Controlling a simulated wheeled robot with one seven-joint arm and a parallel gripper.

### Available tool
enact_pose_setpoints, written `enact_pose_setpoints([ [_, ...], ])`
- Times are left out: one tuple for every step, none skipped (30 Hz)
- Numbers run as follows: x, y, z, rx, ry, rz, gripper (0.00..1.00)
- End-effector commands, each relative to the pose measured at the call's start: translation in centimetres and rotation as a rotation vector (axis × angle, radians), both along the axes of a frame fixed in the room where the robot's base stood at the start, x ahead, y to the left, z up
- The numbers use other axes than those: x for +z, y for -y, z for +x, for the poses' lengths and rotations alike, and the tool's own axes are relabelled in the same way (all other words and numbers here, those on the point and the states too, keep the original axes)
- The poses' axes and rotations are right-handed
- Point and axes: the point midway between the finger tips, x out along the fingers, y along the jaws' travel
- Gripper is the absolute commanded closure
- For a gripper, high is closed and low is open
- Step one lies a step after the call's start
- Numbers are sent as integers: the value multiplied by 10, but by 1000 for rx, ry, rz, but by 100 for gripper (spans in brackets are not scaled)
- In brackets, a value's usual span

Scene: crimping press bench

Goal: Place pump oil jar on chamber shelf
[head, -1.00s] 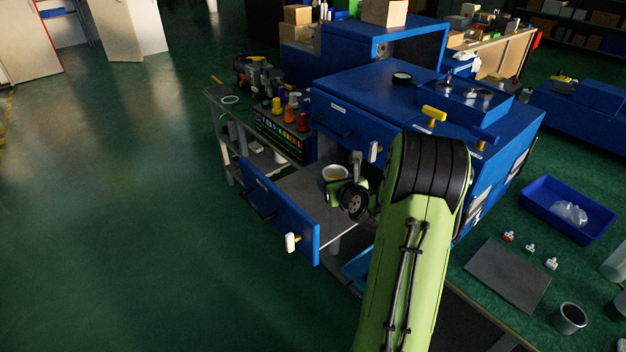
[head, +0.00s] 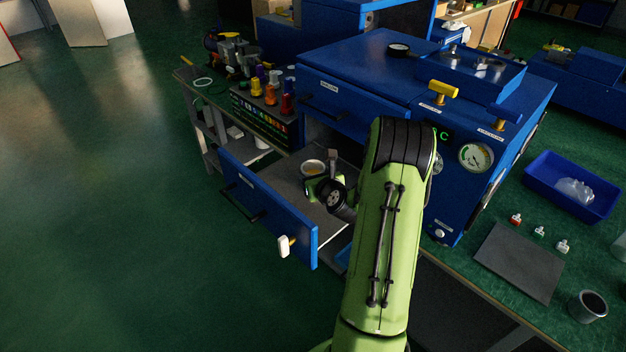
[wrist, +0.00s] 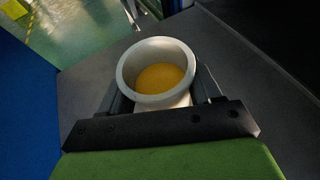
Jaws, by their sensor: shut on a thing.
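The pump oil jar is a pale round jar (wrist: 156,72) with yellow-orange oil inside. It stands upright between the fingers of my gripper (wrist: 160,98), which is shut on it. Whether the jar's base touches the shelf cannot be told. My wrist hides part of the shelf on the right.
The blue chamber body (head: 365,78) rises right behind the shelf. A rack of coloured spools (head: 270,95) stands at the left. Bare shelf shows left of the jar.

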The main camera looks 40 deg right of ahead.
Motion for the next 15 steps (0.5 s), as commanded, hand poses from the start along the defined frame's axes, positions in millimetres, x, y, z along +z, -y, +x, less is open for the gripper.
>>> enact_pose_setpoints([
  [1, 0, 0, 0, -2, 0, 71],
  [1, 0, 0, 0, -2, 0, 71],
  [2, 0, 0, 0, -2, 0, 71],
  [2, 0, 0, 0, -2, 0, 71],
  [1, 0, 0, 0, -2, 0, 72],
  [0, 0, 0, 0, -2, 0, 72],
  [-2, 0, 0, 0, -3, 0, 72],
  [-1, 0, -1, 0, -3, 0, 32],
  [-1, 0, 0, 0, -3, 0, 26],
  [-1, 0, -1, 0, -3, 0, 21],
  [-1, 0, 0, 0, -3, 0, 17],
  [0, 0, 0, 0, -3, 0, 11],
  [0, 0, -1, 0, -3, 0, 11],
  [0, 0, 0, 0, -3, 0, 11],
  [0, 0, 0, 0, -3, 0, 11],
])
